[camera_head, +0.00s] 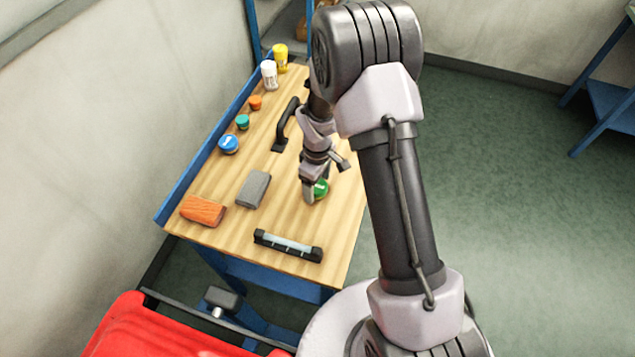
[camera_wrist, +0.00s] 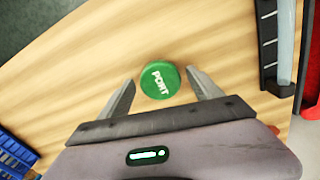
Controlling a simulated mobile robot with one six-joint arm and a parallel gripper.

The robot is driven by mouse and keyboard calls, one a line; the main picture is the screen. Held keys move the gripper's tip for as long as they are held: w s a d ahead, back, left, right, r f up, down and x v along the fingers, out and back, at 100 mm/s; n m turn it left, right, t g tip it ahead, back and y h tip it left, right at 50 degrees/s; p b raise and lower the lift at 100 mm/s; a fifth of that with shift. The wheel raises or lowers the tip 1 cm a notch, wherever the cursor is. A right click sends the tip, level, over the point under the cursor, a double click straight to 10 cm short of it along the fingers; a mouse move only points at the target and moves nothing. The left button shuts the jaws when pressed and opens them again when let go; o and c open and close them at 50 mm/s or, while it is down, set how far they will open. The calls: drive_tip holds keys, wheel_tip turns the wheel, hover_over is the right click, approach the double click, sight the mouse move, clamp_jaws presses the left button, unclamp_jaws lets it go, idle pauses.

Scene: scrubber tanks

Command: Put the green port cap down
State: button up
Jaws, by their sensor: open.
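The green port cap (camera_wrist: 160,80) lies on the wooden bench top, its white word PORT facing up in the wrist view. It also shows in the head view (camera_head: 320,188), partly hidden by my gripper. My gripper (camera_wrist: 162,84) is open, with one finger on either side of the cap. In the head view my gripper (camera_head: 314,192) is low over the right part of the bench.
The bench (camera_head: 210,242) also holds a grey block (camera_head: 253,189), an orange-brown block (camera_head: 203,210), a black-ended level-like bar (camera_head: 288,246), a black handle (camera_head: 285,128) and a blue-lidded cap (camera_head: 228,144). Smaller caps and two bottles stand along the back left. Bare wood surrounds the green cap.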

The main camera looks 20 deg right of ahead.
wheel_tip(320, 180, up, 13)
drive_tip(key=p, duration=0.3)
wheel_tip(320, 180, up, 11)
drive_tip(key=m+t, duration=0.2)
drive_tip(key=m, duration=0.2)
hover_over(318, 186)
drive_tip(key=s+a, duration=0.1)
drive_tip(key=s, duration=0.2)
drive_tip(key=s+a+r+m+t+y, duration=0.1)
drive_tip(key=s+r+m, duration=0.3)
drive_tip(key=s, duration=0.5)
drive_tip(key=s+a+r+m+t+y, duration=0.1)
drive_tip(key=s+a+r+m+t, duration=0.1)
drive_tip(key=s+r+m, duration=0.3)
drive_tip(key=s+r, duration=0.3)
drive_tip(key=s, duration=0.2)
drive_tip(key=shift+s+r+t, duration=0.2)
drive_tip(key=shift+t, duration=0.2)
